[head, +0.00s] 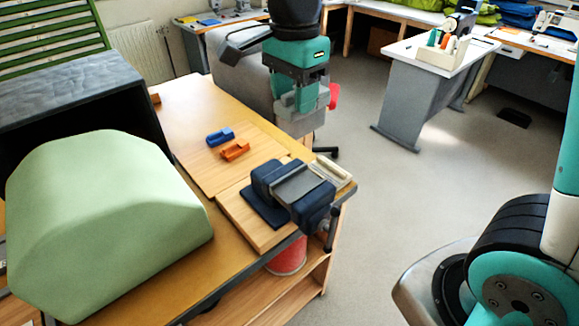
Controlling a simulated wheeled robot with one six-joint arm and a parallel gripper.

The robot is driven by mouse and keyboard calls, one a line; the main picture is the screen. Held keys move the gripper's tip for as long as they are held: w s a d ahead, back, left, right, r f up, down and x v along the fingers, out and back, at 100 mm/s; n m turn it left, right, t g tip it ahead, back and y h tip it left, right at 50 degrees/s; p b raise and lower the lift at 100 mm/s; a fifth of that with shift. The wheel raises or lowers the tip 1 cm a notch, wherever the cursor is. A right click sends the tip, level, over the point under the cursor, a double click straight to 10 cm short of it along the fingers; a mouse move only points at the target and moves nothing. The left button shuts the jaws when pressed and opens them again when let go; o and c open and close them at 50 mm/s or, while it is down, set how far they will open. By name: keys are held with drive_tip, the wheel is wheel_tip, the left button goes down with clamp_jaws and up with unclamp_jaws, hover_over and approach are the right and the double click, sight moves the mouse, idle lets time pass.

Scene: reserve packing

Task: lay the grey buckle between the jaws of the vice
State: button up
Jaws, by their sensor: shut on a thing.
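My gripper (298,103) hangs at the top middle, fingers down, beyond the right edge of the table in this view. It is shut on a grey thing, seemingly the grey buckle (300,120); the fingers are also grey and hide much of it, so its outline is hard to tell. The dark blue vice (268,178) sits on a wooden base at the table's near right corner, below the gripper in the picture. A flat grey surface (301,183) shows between its dark jaws. The gripper is apart from the vice.
A blue buckle (220,136) and an orange buckle (235,151) lie on a wooden board (205,160) left of the vice. A large pale green block (105,220) fills the table's left. A small light tray (331,172) stands behind the vice. Open floor lies right.

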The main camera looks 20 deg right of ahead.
sight(292, 190)
drive_tip(key=shift+w+f, duration=0.25)
drive_tip(key=shift+f, duration=0.05)
wheel_tip(292, 190, down, 19)
drive_tip(key=p, duration=0.4)
drive_tip(key=shift+d+f, duration=0.1)
drive_tip(key=shift+f, duration=0.1)
drive_tip(key=shift+f, duration=0.2)
drive_tip(key=o, duration=1)
drive_tip(key=shift+c, duration=0.2)
drive_tip(key=shift+r, duration=0.15)
